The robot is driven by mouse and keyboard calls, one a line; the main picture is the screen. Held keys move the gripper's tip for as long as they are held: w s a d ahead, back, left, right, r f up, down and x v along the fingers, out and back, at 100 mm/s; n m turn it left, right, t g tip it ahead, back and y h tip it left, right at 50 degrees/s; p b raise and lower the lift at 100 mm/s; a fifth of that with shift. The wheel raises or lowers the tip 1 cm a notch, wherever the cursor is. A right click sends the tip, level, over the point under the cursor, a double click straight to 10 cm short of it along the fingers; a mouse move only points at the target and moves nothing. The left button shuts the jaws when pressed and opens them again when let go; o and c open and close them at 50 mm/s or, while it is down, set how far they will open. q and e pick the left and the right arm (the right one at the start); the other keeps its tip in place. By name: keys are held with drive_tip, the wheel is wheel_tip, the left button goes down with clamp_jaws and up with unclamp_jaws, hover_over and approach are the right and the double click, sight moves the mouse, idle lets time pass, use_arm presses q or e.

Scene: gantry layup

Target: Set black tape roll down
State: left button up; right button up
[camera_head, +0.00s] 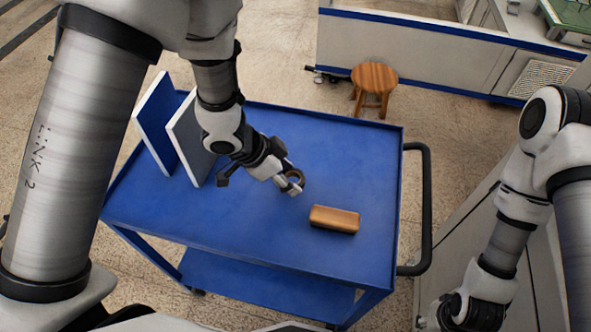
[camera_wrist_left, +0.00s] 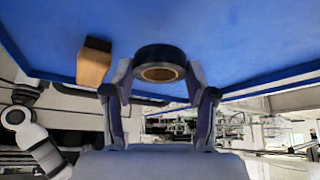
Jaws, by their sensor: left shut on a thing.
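The black tape roll (camera_wrist_left: 160,53) is a dark ring with a tan core, held between the two fingers of my left gripper (camera_wrist_left: 160,84) in the left wrist view. In the head view my left gripper (camera_head: 292,186) is shut on the roll (camera_head: 297,174), which is small and partly hidden there. The roll is over the blue cart top (camera_head: 345,165), behind and left of a wooden block. I cannot tell whether it touches the surface. My right gripper (camera_head: 452,314) is low at the bottom right, off the cart; its fingers are not clear.
The brown wooden block (camera_head: 334,219) lies near the cart's front right; it also shows in the left wrist view (camera_wrist_left: 94,62). Two upright panels (camera_head: 190,140) stand at the cart's left. A black handle (camera_head: 427,210) is at the right. The back right top is clear. A stool (camera_head: 374,78) stands behind.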

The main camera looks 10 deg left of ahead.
sight(295, 180)
use_arm(q)
drive_tip(key=w, duration=0.3)
drive_tip(key=shift+w+d+f+p, duration=0.1)
drive_tip(key=shift+w+d+p, duration=0.2)
drive_tip(key=shift+w+p, duration=0.1)
wheel_tip(295, 180, down, 4)
drive_tip(key=shift+w+r+b, duration=0.1)
drive_tip(key=shift+b, duration=0.25)
drive_tip(key=shift+w, duration=0.1)
use_arm(e)
drive_tip(key=shift+r, duration=0.4)
drive_tip(key=shift+s, duration=0.1)
use_arm(q)
drive_tip(key=o, duration=1.2)
drive_tip(key=shift+o, duration=0.3)
